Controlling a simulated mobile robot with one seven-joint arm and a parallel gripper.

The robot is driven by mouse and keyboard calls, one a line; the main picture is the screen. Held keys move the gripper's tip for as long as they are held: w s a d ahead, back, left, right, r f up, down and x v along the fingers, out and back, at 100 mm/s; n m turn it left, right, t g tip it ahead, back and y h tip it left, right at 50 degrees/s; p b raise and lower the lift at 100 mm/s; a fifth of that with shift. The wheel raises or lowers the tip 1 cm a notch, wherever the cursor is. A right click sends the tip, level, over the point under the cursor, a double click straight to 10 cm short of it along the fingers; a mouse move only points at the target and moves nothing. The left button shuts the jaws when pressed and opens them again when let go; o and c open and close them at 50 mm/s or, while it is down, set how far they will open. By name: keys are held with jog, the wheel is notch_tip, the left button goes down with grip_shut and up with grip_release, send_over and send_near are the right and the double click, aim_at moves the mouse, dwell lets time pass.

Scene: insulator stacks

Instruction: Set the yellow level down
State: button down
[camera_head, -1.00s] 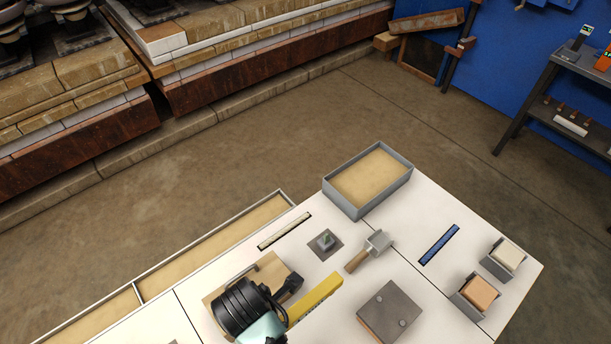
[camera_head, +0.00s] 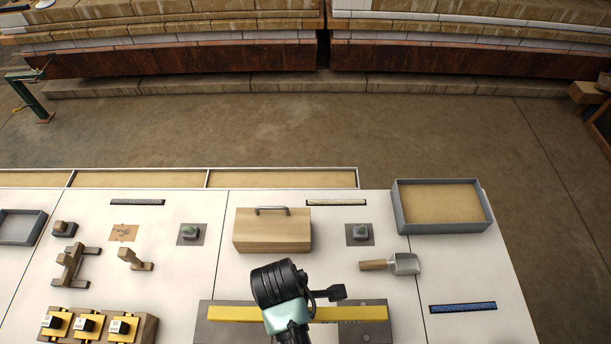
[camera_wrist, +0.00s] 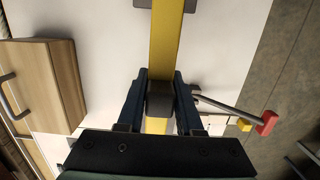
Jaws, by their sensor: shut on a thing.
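The yellow level (camera_head: 350,313) is a long bar lying left to right in the head view, at the front of the white table. My gripper (camera_wrist: 160,92) is shut on the level near its middle, with a dark block-shaped piece between the fingers. The level also shows in the wrist view (camera_wrist: 167,35), running away from the fingers. In the head view my wrist hides the fingers and the level's middle. The level's ends are over a left grey plate (camera_head: 215,333) and a right grey plate (camera_head: 372,333). I cannot tell whether it touches them.
A wooden box with a handle (camera_head: 272,232) stands behind the level. A scoop (camera_head: 405,264), a blue strip (camera_head: 462,308) and a grey-walled sand tray (camera_head: 398,205) are to the right. Several wooden stands and a block with yellow-black pieces (camera_head: 145,330) are to the left.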

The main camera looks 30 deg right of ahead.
jog(key=shift+w+f, duration=0.1)
jog(key=shift+f, duration=2.8)
jog(key=shift+f, duration=0.15)
jog(key=shift+f, duration=0.1)
jog(key=c, duration=0.6)
grip_release()
jog(key=shift+o, duration=0.2)
